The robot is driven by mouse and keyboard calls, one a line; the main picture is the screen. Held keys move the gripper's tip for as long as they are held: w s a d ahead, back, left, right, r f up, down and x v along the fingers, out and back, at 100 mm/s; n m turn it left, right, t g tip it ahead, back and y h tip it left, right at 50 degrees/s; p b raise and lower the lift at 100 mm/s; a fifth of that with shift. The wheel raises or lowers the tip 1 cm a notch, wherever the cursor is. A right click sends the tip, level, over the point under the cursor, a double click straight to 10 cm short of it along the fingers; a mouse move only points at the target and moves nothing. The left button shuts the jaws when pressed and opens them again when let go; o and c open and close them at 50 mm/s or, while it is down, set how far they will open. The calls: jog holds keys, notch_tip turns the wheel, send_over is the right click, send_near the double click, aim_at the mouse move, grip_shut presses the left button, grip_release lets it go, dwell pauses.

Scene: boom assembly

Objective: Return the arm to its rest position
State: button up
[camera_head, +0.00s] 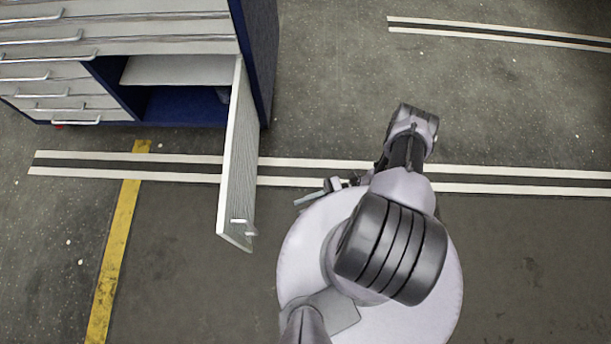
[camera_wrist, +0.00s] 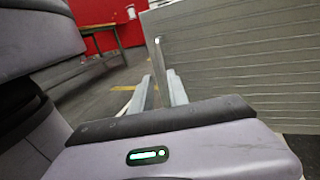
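My gripper (camera_head: 309,198) shows small and partly hidden beside my round base in the head view. It points left toward the open cabinet door (camera_head: 237,150), with a gap of floor between them. In the wrist view my gripper (camera_wrist: 160,92) has two pale fingers with a gap between them, and I see nothing held. The ridged door panel (camera_wrist: 240,60) fills the right of the wrist view. A thin upright metal piece (camera_wrist: 160,62) stands at its left edge, beyond the fingers. My arm is folded above my base.
The blue and grey cabinet (camera_head: 180,105) stands at upper left, its lower compartment open. The door's handle (camera_head: 243,226) is near its outer end. Floor right of the cabinet is clear. A wooden table (camera_wrist: 100,40) and red wall (camera_wrist: 110,12) show behind.

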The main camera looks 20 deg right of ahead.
jog(key=shift+a, duration=0.35)
jog(key=w+d+r+n+g+h, duration=0.25)
jog(key=w+d+r, duration=0.2)
jog(key=r, duration=0.25)
jog(key=w+d+r+n+g+h, duration=0.2)
jog(key=w+d+r+n, duration=0.1)
jog(key=w+r, duration=0.3)
notch_tip(320, 180, up, 20)
jog(key=w+a+n+h, duration=0.2)
jog(key=n+h, duration=0.3)
jog(key=h, duration=0.1)
jog(key=s+a+r+n+t+h, duration=0.2)
jog(key=s+a+r+t, duration=0.2)
jog(key=r, duration=0.5)
jog(key=s+a+r+n+t+h, duration=0.2)
jog(key=s+a+r+t+h, duration=0.1)
jog(key=s+r, duration=0.4)
notch_tip(320, 180, up, 3)
jog(key=shift+s+a+f+t, duration=0.2)
jog(key=shift+s+a+t, duration=0.15)
jog(key=shift+a+t, duration=0.2)
